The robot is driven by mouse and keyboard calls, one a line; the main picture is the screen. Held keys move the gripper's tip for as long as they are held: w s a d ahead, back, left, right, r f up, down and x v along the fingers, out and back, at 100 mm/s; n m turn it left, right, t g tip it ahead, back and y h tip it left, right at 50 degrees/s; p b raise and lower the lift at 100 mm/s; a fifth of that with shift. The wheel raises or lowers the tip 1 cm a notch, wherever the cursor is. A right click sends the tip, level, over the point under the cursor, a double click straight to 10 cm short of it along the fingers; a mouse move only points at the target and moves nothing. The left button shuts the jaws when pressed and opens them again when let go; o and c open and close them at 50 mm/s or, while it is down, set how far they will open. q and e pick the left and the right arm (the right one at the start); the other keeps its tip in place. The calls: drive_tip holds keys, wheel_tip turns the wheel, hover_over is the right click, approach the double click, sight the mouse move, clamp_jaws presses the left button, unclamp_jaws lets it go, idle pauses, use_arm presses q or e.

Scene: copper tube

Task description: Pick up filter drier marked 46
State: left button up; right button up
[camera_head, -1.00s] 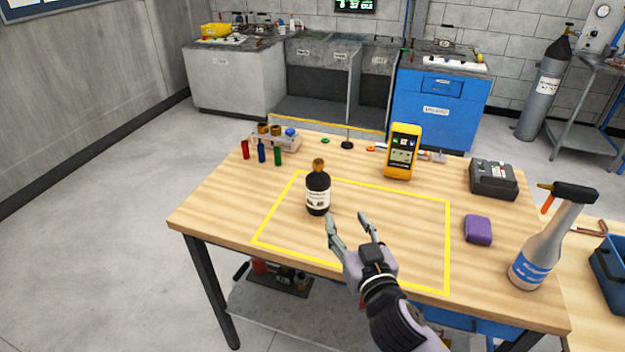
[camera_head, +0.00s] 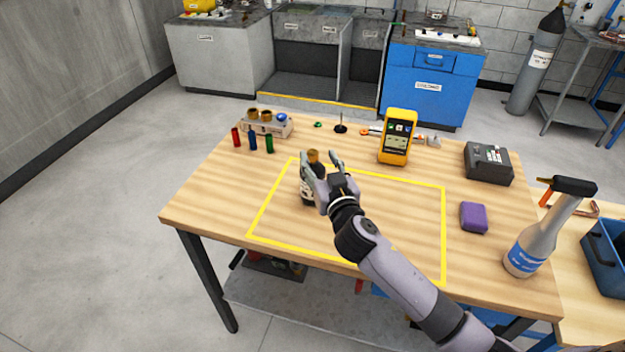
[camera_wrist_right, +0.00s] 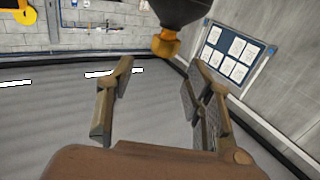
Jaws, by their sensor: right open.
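A dark bottle-shaped piece (camera_head: 306,192) with a brass-coloured cap and a white label stands upright inside the yellow outline on the table. Its marking is too small to read, so I cannot tell whether it is the drier marked 46. My right gripper (camera_head: 320,157) is open at the piece's upper part and hides some of its right side. In the right wrist view, my open fingers (camera_wrist_right: 162,95) have nothing between them. The dark body (camera_wrist_right: 184,8) and brass cap (camera_wrist_right: 165,44) show at the top, beyond the fingertips. My left gripper is out of view.
A yellow handheld meter (camera_head: 397,138), a dark grey box (camera_head: 488,163), a purple block (camera_head: 473,217) and a spray bottle (camera_head: 535,240) stand to the right. A small rack (camera_head: 265,128) and red, blue and green cylinders (camera_head: 252,142) are at the back left.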

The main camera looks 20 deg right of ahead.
sight(313, 151)
drive_tip(key=w, duration=0.1)
drive_tip(key=w+p, duration=0.1)
drive_tip(key=w, duration=0.1)
drive_tip(key=w+f, duration=0.1)
drive_tip(key=w, duration=0.1)
drive_tip(key=shift+w+a, duration=0.1)
drive_tip(key=shift+w, duration=0.1)
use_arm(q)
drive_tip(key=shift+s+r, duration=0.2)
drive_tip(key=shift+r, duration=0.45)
use_arm(e)
drive_tip(key=shift+c, duration=0.4)
clamp_jaws()
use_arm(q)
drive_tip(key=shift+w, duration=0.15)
use_arm(e)
drive_tip(key=shift+r, duration=0.15)
